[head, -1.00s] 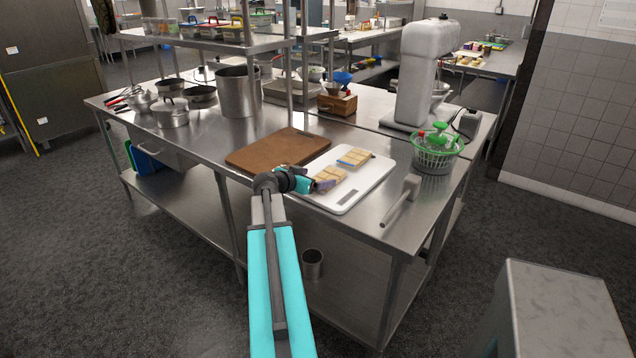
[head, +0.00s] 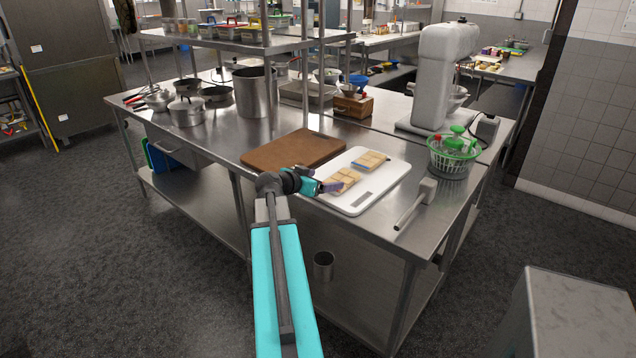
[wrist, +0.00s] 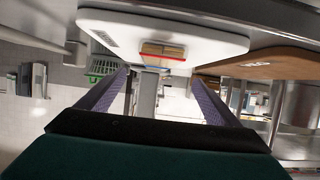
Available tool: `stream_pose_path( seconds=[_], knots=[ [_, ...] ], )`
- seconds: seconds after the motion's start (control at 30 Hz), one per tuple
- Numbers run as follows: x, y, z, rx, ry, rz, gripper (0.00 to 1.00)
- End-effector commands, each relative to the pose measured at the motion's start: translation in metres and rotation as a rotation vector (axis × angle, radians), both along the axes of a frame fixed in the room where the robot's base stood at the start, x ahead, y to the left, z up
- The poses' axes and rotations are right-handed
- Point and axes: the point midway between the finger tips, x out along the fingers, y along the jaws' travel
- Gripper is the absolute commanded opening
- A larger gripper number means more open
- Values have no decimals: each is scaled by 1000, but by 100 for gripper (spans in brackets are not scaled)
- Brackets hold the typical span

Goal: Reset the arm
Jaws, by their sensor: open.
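My teal arm reaches forward from the bottom of the head view. My gripper (head: 338,186) is at the near edge of the white cutting board (head: 352,207), in front of a sandwich-like piece of food. In the wrist view the two purple fingers of my gripper (wrist: 158,95) are spread apart with nothing between them. The wrist picture looks upside down, with the white board (wrist: 200,38) and a bread-like item (wrist: 163,50) beyond the fingertips.
A brown board (head: 293,151) lies left of the white one. Pots (head: 255,92) and a shelf are behind.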

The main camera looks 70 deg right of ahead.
Motion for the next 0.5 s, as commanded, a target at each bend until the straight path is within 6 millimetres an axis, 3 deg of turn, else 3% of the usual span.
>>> stream_pose_path(
  seconds=[0.33, 0.5],
  knots=[
    [1, 0, 0, 0, 1, 1, 86],
    [31, 14, -7, 8, 6, 45, 86]
  ],
)
